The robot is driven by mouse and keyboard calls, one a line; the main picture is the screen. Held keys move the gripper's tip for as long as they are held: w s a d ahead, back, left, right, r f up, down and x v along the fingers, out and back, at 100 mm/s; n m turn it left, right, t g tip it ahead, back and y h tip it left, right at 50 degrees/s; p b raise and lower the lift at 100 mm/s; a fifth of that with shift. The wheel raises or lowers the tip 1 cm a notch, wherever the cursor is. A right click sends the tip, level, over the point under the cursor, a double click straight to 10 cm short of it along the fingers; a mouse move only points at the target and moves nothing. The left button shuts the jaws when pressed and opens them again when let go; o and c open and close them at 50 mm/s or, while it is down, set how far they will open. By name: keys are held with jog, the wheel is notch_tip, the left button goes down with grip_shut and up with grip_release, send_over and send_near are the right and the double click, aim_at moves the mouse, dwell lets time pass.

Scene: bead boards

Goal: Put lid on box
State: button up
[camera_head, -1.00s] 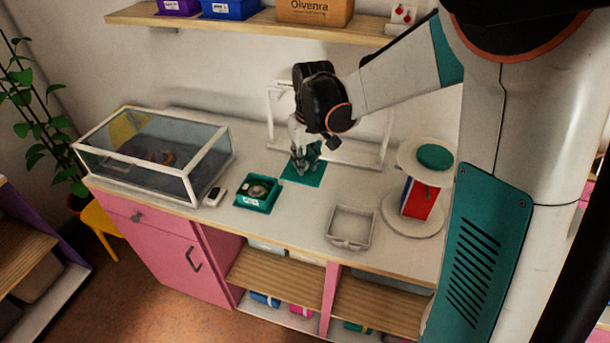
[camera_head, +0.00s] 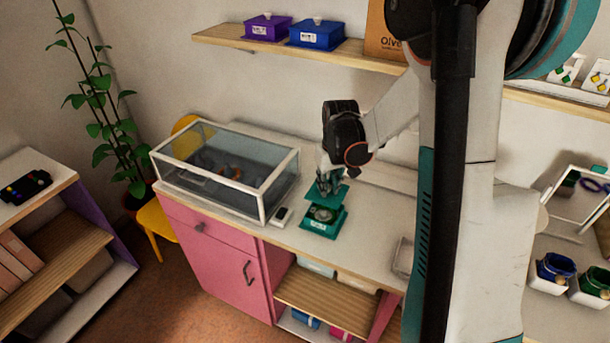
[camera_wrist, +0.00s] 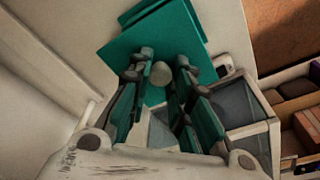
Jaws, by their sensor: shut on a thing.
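My gripper (camera_head: 328,186) is shut on the knob of a flat, square teal lid (camera_head: 341,192). The teal box (camera_head: 323,232) stands open on the white counter, with small contents showing inside. In the head view the held lid lies just above the box's back edge in the picture and leaves most of the opening uncovered. In the wrist view my gripper (camera_wrist: 160,80) has its fingers on both sides of the pale round knob, with the lid (camera_wrist: 125,52) beneath. A teal edge of the box (camera_wrist: 140,10) shows past the lid. The exact height gap is unclear.
A glass case with a white frame (camera_head: 268,205) stands left of the box. A small white-and-black device (camera_head: 281,217) lies between them. A light tray (camera_head: 403,258) is partly hidden by my arm at right. A shelf (camera_head: 270,44) with purple and blue boxes hangs above.

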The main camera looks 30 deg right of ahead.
jog(key=shift+w+a+f, duration=0.2)
jog(key=shift+f, duration=0.1)
jog(key=shift+f+b, duration=2.2)
jog(key=shift+f, duration=0.9)
jog(key=shift+f+b, duration=0.35)
jog(key=shift+b, duration=0.45)
jog(key=o, duration=1.4)
jog(key=shift+r, duration=0.1)
jog(key=shift+s+r+p, duration=0.1)
jog(key=shift+r+p, duration=2.5)
jog(key=shift+r, duration=1.35)
